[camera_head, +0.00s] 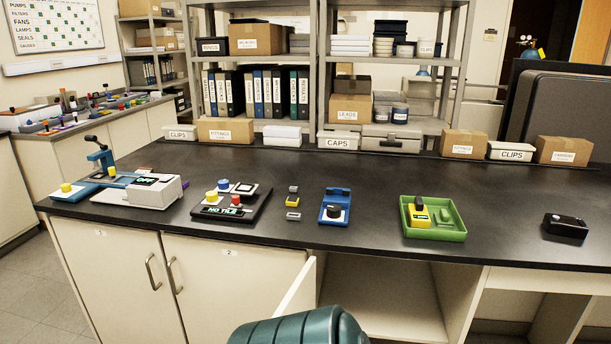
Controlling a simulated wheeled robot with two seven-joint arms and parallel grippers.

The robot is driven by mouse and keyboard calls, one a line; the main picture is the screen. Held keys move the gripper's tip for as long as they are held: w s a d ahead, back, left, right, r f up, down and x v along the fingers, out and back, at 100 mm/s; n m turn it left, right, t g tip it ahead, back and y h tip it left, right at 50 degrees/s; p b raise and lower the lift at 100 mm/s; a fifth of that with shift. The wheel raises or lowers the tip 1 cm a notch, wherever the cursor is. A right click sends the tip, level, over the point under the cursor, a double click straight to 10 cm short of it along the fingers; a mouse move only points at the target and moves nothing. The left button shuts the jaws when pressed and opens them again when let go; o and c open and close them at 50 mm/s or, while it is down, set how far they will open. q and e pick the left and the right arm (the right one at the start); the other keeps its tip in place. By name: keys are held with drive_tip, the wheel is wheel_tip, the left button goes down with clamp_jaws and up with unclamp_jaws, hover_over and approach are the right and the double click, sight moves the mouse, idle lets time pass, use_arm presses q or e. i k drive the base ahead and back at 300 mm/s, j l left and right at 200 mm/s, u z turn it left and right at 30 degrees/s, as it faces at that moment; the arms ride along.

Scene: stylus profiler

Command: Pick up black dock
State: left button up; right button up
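A small black block-like device (565,226), which looks like the black dock, sits on the dark bench top at the far right, close to the front edge. A small raised part shows on its top; its finer details are too dark to tell. Nothing touches it. A blue dock-like piece (335,206) with a black knob sits near the middle of the bench. Neither of my grippers is in view.
A green tray (451,234) holding a yellow-and-black piece stands left of the black device, with bare bench between. A black "NO TILE" panel (257,208) and an "OFF" machine (165,191) are at left. Boxes line the back. A cabinet door (298,289) stands open below.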

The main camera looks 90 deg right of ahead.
sight(575, 227)
drive_tip(key=k+z, duration=0.3)
drive_tip(key=k, duration=0.35)
drive_tip(key=k+l+z, duration=0.3)
drive_tip(key=k, duration=0.4)
drive_tip(key=j+z, duration=0.15)
drive_tip(key=z, duration=3.6)
